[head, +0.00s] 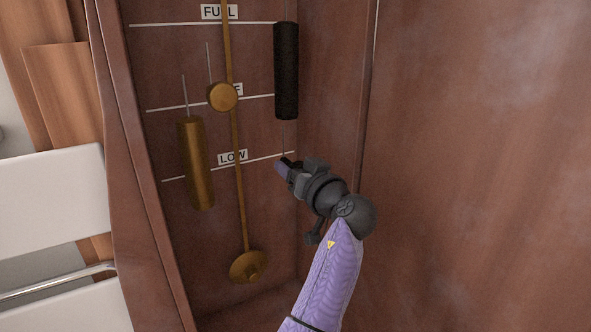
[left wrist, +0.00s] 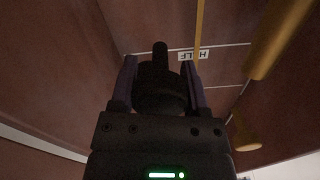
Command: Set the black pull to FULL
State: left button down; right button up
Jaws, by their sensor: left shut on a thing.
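The black pull (head: 287,161) is at the tip of my left gripper (head: 284,167), by the right end of the LOW line (head: 197,176). A thin cord runs up from there to a long black cylinder (head: 287,75), which hangs from about the FULL line (head: 175,25) to a little below the HALF line. In the left wrist view, a black knobbed piece (left wrist: 160,72) sits between the two fingers of my left gripper (left wrist: 160,85), shut on it. The fingers hide part of the pull in the head view. My right gripper is not in view.
A brass cylinder (head: 196,165) hangs left of a brass rod (head: 236,160) with a disc (head: 247,267) at its foot. The reddish wooden side wall (head: 460,150) stands close right of my arm.

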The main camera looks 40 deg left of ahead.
pick_arm(q)
jog(key=shift+f, duration=0.35)
jog(key=shift+c, duration=0.3)
grip_release()
jog(key=v, duration=1)
jog(key=shift+w+r, duration=0.1)
